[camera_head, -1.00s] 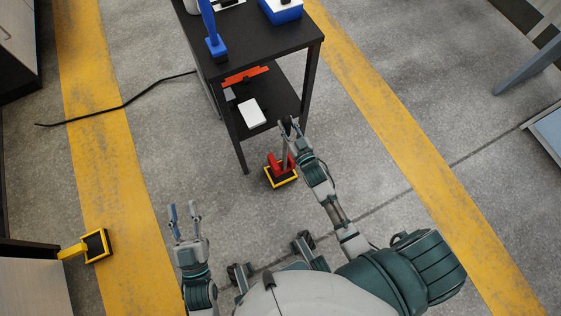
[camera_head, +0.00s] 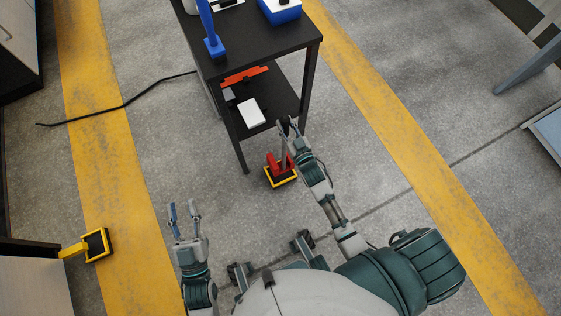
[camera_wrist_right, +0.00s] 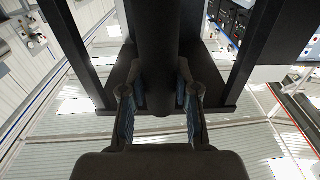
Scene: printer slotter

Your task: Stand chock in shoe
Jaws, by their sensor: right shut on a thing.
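A red piece (camera_head: 277,161) with a grey upright rod (camera_head: 285,154) stands at a black square base with a yellow rim (camera_head: 281,183), on the floor by the black table. I cannot tell which part is the chock and which the shoe. My right gripper (camera_head: 288,124) is above it, near the table's front leg. In the right wrist view, my right gripper (camera_wrist_right: 160,96) is shut on a dark round handle (camera_wrist_right: 158,55). Its lower end and its link to the red piece are hidden. My left gripper (camera_head: 184,211) is open and empty over bare floor.
The black two-shelf table (camera_head: 265,48) holds a blue upright piece (camera_head: 213,38) and a blue box (camera_head: 282,12) on top. A white box (camera_head: 250,112) lies on its lower shelf. A yellow-handled square piece (camera_head: 95,245) lies left. A cable (camera_head: 115,108) crosses the floor.

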